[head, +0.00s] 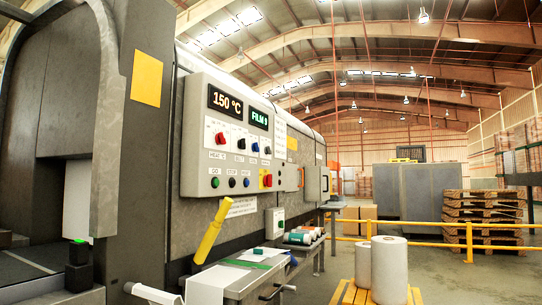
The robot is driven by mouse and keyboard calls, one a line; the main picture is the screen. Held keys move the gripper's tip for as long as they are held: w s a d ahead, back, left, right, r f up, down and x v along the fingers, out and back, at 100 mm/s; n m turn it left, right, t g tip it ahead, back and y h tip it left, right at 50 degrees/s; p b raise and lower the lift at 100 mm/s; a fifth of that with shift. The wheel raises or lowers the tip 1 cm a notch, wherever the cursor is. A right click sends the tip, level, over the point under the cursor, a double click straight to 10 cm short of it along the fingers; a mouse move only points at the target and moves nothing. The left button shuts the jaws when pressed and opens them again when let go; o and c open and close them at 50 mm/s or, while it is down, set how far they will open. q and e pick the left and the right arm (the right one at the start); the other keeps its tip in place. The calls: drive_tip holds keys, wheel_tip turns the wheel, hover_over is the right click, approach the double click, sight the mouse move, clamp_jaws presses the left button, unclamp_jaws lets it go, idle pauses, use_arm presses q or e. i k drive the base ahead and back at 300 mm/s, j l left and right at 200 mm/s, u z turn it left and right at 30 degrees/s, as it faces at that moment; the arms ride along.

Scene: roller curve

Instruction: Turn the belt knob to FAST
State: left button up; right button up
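A light grey control panel (194,130) is fixed to the side of the large machine. A row of knobs sits under its displays. The black knob (241,144) has a label below it that seems to read BELT. Its pointer direction and scale marks are too small to read. To its left is a red knob (220,138) over a heat label, and to its right a blue knob (255,147). No gripper can be made out in the view. A pale rod-like part at the bottom left edge cannot be identified with certainty.
Displays read 150 °C (225,102) and a film setting (259,119). Buttons and a red-on-yellow switch (266,180) sit lower on the panel. A yellow handle (213,231) juts out below. White rolls (389,270) stand on a yellow pallet at right, before yellow railing (468,243).

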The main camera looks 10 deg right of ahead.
sight(242, 143)
drive_tip(key=i, duration=0.1)
drive_tip(key=i+l+u, duration=0.15)
drive_tip(key=u, duration=0.25)
drive_tip(key=i+l+u, duration=0.1)
drive_tip(key=u, duration=0.35)
